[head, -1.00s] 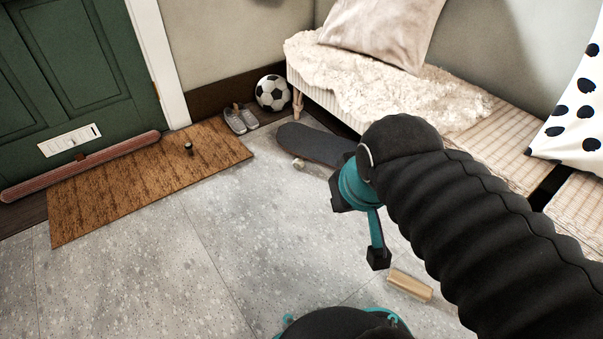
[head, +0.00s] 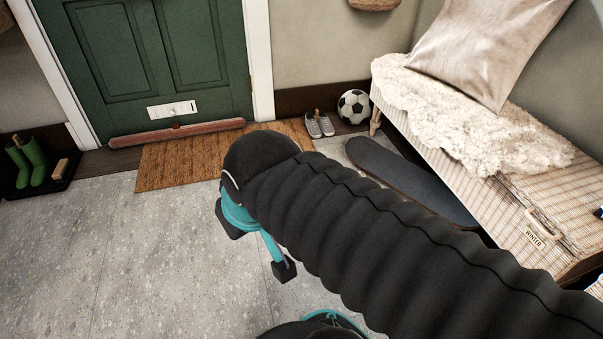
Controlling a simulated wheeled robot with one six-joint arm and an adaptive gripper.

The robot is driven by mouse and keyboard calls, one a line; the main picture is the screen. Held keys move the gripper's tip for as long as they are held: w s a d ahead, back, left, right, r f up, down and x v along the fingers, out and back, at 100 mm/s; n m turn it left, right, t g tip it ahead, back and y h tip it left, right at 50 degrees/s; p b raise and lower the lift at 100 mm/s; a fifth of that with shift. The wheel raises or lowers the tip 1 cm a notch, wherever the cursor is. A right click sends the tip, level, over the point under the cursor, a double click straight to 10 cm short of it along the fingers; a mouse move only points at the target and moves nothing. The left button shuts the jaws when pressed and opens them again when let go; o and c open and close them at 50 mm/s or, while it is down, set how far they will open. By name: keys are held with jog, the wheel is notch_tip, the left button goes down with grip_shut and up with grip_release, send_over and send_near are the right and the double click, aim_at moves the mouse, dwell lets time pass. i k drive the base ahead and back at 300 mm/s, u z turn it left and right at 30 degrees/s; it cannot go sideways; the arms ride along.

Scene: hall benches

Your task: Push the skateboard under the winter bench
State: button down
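The skateboard (head: 385,169) lies on the floor with its dark deck up, along the front of the woven bench. Its far end is near the bench's far leg, and the arm hides part of its near side. The winter bench (head: 515,205) carries a "WINTER" tag (head: 534,238) on its front. The far end of the skateboard is clear of the bench; I cannot tell how far its bench-side edge reaches under. My gripper (head: 256,250) is left of the skateboard, apart from it in the picture. Its fingers are partly hidden by the arm, and nothing shows in it.
A football (head: 354,107) and grey shoes (head: 319,125) stand by the wall beyond the skateboard. A brown doormat (head: 180,165) lies before the green door (head: 150,60). Green boots (head: 27,160) stand at far left. The grey floor (head: 110,245) at left is clear.

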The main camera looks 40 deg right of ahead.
aim_at(416, 183)
jog(key=u, duration=0.35)
jog(key=i, duration=2)
jog(key=z, duration=3.55)
